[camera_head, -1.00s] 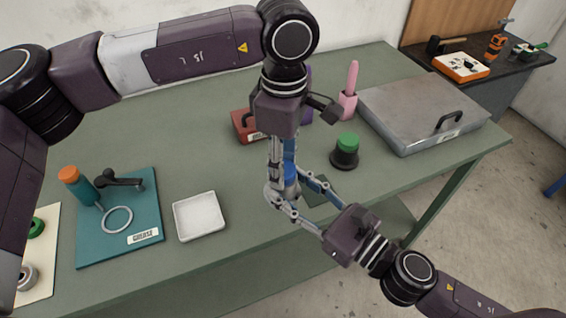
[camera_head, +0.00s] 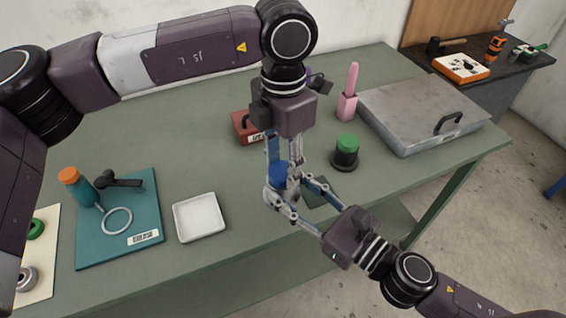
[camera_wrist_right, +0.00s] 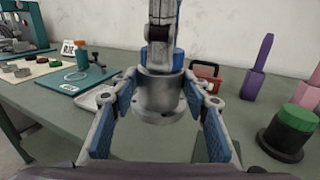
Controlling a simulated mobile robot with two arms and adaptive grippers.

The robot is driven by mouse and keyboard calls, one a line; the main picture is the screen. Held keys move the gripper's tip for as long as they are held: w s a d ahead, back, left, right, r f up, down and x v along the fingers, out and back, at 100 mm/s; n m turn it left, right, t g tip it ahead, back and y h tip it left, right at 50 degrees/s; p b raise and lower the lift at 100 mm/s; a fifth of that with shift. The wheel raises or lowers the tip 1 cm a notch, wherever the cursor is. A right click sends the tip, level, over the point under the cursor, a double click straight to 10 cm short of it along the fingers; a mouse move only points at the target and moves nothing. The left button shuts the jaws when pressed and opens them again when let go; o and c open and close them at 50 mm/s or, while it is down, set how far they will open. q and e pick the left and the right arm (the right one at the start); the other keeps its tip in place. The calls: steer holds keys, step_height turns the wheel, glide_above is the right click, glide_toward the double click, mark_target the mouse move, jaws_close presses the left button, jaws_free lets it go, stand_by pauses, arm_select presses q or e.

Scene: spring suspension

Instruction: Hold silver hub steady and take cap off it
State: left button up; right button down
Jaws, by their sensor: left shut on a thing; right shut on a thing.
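The silver hub (camera_head: 283,194) is near the front middle of the table, and it fills the middle of the right wrist view (camera_wrist_right: 158,97). My right gripper (camera_head: 284,196) reaches in from the lower right and is shut on the hub, one finger on each side. The blue cap (camera_head: 277,174) is at the top of the hub and partly hidden by fingers; it also shows in the right wrist view (camera_wrist_right: 179,61). My left gripper (camera_head: 286,168) points down from above and is shut on the cap. I cannot tell whether any gap separates cap and hub.
A white tray (camera_head: 198,217) and a teal mat (camera_head: 119,242) with a grease bottle lie to the left. A dark round piece with a green top (camera_head: 345,152) stands to the right, before a grey metal case (camera_head: 398,111). A red box (camera_head: 241,133) is behind.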

arm_select(q)
steer(key=shift+w+d+r, duration=0.1)
steer(key=shift+w+r, duration=0.1)
steer(key=shift+r, duration=0.05)
steer(key=shift+r, duration=1)
steer(key=shift+s, duration=0.15)
steer(key=shift+r, duration=1.9)
